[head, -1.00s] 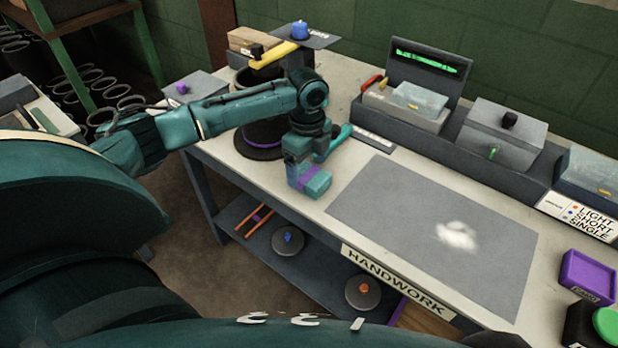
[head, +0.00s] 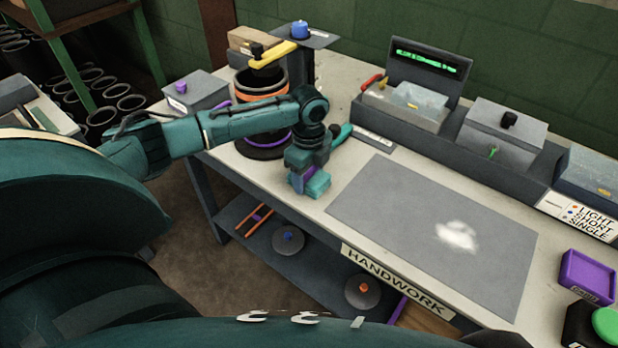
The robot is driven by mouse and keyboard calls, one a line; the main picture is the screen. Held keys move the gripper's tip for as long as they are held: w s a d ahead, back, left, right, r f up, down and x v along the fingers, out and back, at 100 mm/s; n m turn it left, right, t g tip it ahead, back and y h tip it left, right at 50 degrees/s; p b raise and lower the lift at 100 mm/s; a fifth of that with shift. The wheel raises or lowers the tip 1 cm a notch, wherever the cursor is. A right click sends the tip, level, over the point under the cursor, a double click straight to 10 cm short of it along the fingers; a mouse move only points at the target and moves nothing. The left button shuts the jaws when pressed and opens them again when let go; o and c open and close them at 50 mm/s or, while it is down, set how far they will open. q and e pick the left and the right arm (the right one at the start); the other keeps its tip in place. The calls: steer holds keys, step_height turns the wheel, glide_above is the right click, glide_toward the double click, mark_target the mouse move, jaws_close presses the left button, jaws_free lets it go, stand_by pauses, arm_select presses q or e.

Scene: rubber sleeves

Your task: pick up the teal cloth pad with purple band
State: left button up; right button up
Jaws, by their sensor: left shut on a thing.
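The teal cloth pad (head: 317,184) with its purple band is at the near left edge of the bench top, left of the grey mat. My left gripper (head: 304,172) points down from above and is shut on the pad. The gripper hides part of the pad and most of the band. I cannot tell whether the pad touches the bench or hangs just above it. My right gripper is not in view.
A dark cylinder with an orange ring (head: 262,82) stands behind my left arm. A teal handle (head: 341,136) is close behind the gripper. Grey boxes (head: 500,135) line the back.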

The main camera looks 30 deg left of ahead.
mark_target(309, 174)
arm_select(q)
steer(key=shift+c, duration=0.8)
steer(key=shift+r, duration=0.1)
step_height(309, 174, up, 10)
steer(key=shift+f, duration=0.1)
